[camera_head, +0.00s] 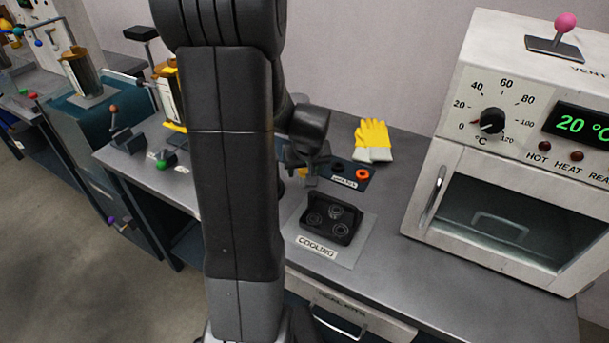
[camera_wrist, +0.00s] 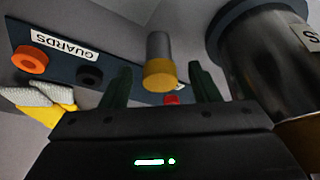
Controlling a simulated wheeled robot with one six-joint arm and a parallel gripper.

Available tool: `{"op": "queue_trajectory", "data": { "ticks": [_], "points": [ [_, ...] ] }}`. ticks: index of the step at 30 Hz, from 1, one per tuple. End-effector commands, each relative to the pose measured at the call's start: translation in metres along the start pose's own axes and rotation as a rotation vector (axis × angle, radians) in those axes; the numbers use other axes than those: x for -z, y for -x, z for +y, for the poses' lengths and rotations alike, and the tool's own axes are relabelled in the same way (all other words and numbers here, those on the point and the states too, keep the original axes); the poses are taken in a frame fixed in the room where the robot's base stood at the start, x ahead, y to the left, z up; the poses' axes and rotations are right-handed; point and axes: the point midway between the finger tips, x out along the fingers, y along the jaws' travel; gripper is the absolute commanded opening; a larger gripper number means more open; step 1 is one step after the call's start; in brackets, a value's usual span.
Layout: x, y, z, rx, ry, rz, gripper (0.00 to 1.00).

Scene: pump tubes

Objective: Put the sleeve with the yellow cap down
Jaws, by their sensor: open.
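The sleeve with the yellow cap shows in the wrist view as a grey tube (camera_wrist: 159,45) with a yellow end (camera_wrist: 160,74). It is between the two dark fingers of my gripper (camera_wrist: 162,86), with a visible gap on each side. The fingers are open. The sleeve appears over or on the dark "GUARDS" mat (camera_wrist: 58,68); I cannot tell whether it touches it. In the head view my gripper (camera_head: 301,158) is at the left end of this mat (camera_head: 347,182), partly hidden by my arm. A small yellow patch shows just below it.
The mat carries an orange ring (camera_wrist: 30,59), a black ring (camera_wrist: 89,77) and a red piece (camera_wrist: 172,99). A large metal cylinder (camera_wrist: 262,60) stands close on the right. Yellow gloves (camera_head: 373,138), a black "COOLING" rack (camera_head: 345,236) and a white oven (camera_head: 480,160) share the bench.

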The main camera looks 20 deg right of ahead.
Motion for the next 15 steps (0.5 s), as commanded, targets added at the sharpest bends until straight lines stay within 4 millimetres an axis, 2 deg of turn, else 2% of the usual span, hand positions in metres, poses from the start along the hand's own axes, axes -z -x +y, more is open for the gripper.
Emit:
{"op": "queue_trajectory", "data": {
  "ticks": [1, 5, 13, 15],
  "points": [
    [-0.001, -0.008, 0.000, 0.001, 0.000, -0.003, 0.56],
    [0.000, -0.018, 0.000, 0.000, 0.002, -0.002, 0.56],
    [0.000, -0.020, 0.000, 0.000, 0.002, 0.000, 0.56],
    [0.000, -0.020, 0.000, 0.000, 0.001, 0.000, 0.44]
  ]
}}
